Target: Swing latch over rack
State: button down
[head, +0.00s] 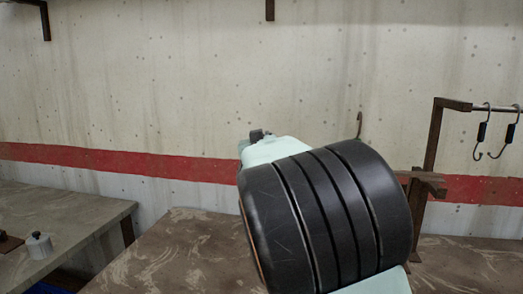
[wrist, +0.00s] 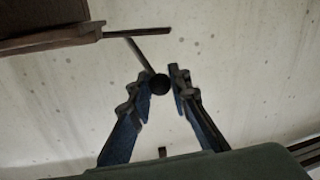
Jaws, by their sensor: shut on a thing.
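My gripper (wrist: 161,84) is shut on a black round piece (wrist: 160,85) in the wrist view. A thin dark rod (wrist: 141,54) runs from this piece up and left to a flat dark bar (wrist: 150,31). I cannot tell whether the held piece is the latch. In the head view my arm hides the gripper. A small curved brown tip (head: 359,124) shows above the arm. The rack, a brown post (head: 433,140) with a metal rail (head: 487,108), stands at the right. Two hooks with black sleeves (head: 481,132) (head: 509,134) hang from the rail.
A brown beam (wrist: 50,40) is at the upper left in the wrist view. A wooden crosspiece (head: 425,179) is on the rack post. The worktop (head: 160,245) is bare left of my arm. A small pale block (head: 39,246) sits on the left table (head: 75,210).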

jog(key=y+b, duration=0.1)
jog(key=b, duration=0.2)
jog(key=shift+s+f+n, duration=0.3)
jog(key=shift+n, duration=0.1)
jog(key=shift+s+r+y+b, duration=0.15)
jog(key=shift+r+y+b, duration=0.05)
jog(key=shift+y+b, duration=0.3)
jog(key=c, duration=1.8)
grip_release()
jog(key=shift+d, duration=0.1)
jog(key=shift+r, duration=0.1)
jog(key=s, duration=0.8)
jog(key=s+d, duration=0.1)
jog(key=s, duration=0.3)
jog(key=shift+c, duration=0.2)
